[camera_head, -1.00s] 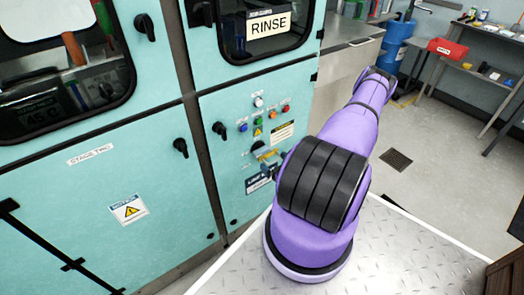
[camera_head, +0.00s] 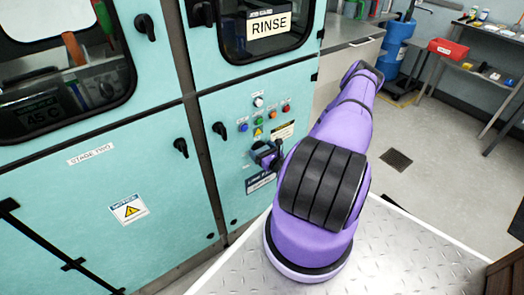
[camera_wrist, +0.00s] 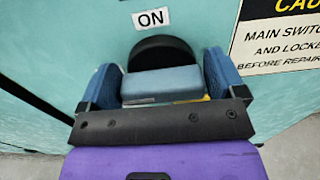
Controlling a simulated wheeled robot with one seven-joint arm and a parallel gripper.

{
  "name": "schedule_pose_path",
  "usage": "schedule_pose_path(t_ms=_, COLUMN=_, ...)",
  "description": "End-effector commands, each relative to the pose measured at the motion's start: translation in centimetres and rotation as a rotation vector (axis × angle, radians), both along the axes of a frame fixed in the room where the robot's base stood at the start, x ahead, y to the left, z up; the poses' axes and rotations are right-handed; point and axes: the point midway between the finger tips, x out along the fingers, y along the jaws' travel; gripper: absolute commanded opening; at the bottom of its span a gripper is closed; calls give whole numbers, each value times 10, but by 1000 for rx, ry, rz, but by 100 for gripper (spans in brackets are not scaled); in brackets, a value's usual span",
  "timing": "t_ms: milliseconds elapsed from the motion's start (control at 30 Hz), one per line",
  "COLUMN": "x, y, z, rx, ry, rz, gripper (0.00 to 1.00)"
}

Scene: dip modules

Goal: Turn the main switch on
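The main switch (camera_wrist: 160,84) shows in the wrist view as a grey-blue handle in front of a black round base, with bits of yellow beside it. An ON label (camera_wrist: 151,18) is above it. My gripper (camera_wrist: 161,80) has its two blue fingers spread wide, one on each side of the handle. I see no clear gap at the handle's sides, and cannot tell whether the fingers touch it. In the head view my gripper (camera_head: 266,155) is at the teal panel and hides most of the switch.
Coloured buttons and lamps (camera_head: 259,123) sit above the switch. A caution sign (camera_wrist: 282,35) is at its right. A black door handle (camera_head: 220,130) is to the left. A metal plate floor (camera_head: 390,250) lies at the front right.

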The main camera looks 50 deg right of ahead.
Motion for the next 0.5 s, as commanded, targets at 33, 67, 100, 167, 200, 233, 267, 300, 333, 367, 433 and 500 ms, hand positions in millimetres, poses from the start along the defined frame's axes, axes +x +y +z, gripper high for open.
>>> schedule_pose_path(t_ms=33, x=0, y=0, z=0, rx=0, ry=0, rz=0, gripper=77)
schedule_pose_path(t_ms=67, x=0, y=0, z=0, rx=0, ry=0, rz=0, gripper=70)
schedule_pose_path(t_ms=100, x=0, y=0, z=0, rx=0, ry=0, rz=0, gripper=61)
schedule_pose_path(t_ms=167, x=0, y=0, z=0, rx=0, ry=0, rz=0, gripper=59)
schedule_pose_path(t_ms=200, x=0, y=0, z=0, rx=0, ry=0, rz=0, gripper=59)
schedule_pose_path(t_ms=233, x=0, y=0, z=0, rx=1, ry=0, rz=0, gripper=59)
schedule_pose_path(t_ms=267, x=0, y=0, z=0, rx=3, ry=-1, rz=0, gripper=59)
schedule_pose_path(t_ms=300, x=0, y=0, z=0, rx=6, ry=-1, rz=0, gripper=59)
schedule_pose_path(t_ms=333, x=0, y=0, z=0, rx=10, ry=-2, rz=0, gripper=59)
schedule_pose_path(t_ms=367, x=0, y=0, z=0, rx=16, ry=-4, rz=0, gripper=59)
schedule_pose_path(t_ms=433, x=0, y=0, z=0, rx=31, ry=-6, rz=0, gripper=59)
schedule_pose_path(t_ms=500, x=-1, y=0, z=0, rx=58, ry=-13, rz=0, gripper=59)
